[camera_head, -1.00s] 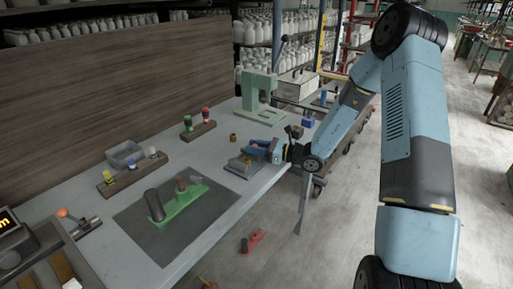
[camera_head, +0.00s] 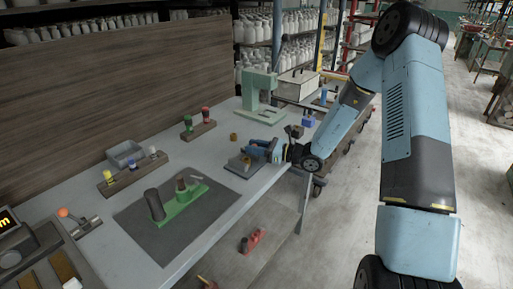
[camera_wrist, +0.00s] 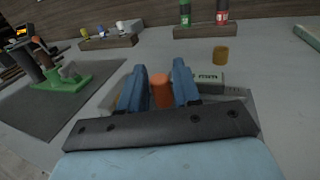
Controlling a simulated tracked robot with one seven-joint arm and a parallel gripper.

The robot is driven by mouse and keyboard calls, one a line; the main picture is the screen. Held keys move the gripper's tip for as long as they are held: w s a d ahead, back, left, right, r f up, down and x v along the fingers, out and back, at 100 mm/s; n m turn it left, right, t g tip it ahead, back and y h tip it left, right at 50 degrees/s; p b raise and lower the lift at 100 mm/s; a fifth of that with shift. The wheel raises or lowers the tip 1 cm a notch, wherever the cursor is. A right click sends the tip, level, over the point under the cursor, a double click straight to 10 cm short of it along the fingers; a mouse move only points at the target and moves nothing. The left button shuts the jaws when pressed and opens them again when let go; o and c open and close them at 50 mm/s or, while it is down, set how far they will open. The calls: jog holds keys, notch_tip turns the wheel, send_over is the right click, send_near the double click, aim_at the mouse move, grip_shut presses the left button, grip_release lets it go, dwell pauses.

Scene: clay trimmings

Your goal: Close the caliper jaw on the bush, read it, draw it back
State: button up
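My gripper (camera_wrist: 160,93) reaches in from the right over the measuring fixture at the bench's front edge; it also shows in the head view (camera_head: 257,150). An upright orange cylinder (camera_wrist: 162,91) stands between its two blue fingers, with a narrow gap at the left; the fingers do not look closed on it. Whether this is the bush or a knob on the jaw I cannot tell. The caliper (camera_wrist: 209,78), a grey-green body marked "mm", lies just behind the right finger, largely hidden. The fixture's grey base (camera_head: 236,170) shows beside the gripper. No reading is legible.
A brass ring (camera_wrist: 220,56) stands on the bench behind the caliper. A rack with green and red pots (camera_head: 199,131) is farther back, a green press (camera_head: 260,95) beyond. A green stand (camera_head: 183,207) sits on a dark mat at left.

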jog(key=shift+o, duration=0.7)
jog(key=v, duration=1.3)
jog(key=shift+d, duration=0.4)
jog(key=s+a+r+n+g+h, duration=0.2)
jog(key=s+r+n+g+h, duration=0.55)
jog(key=s+r+n, duration=0.65)
jog(key=s+d+r+n+t+h, duration=0.3)
jog(key=s+d+r+n+h, duration=0.1)
jog(key=s+d+r, duration=0.1)
jog(key=s+d+r+n+t+h, duration=0.4)
jog(key=s+r, duration=0.3)
jog(key=s, duration=0.3)
jog(key=shift+d+h, duration=0.65)
jog(key=shift+h, duration=0.1)
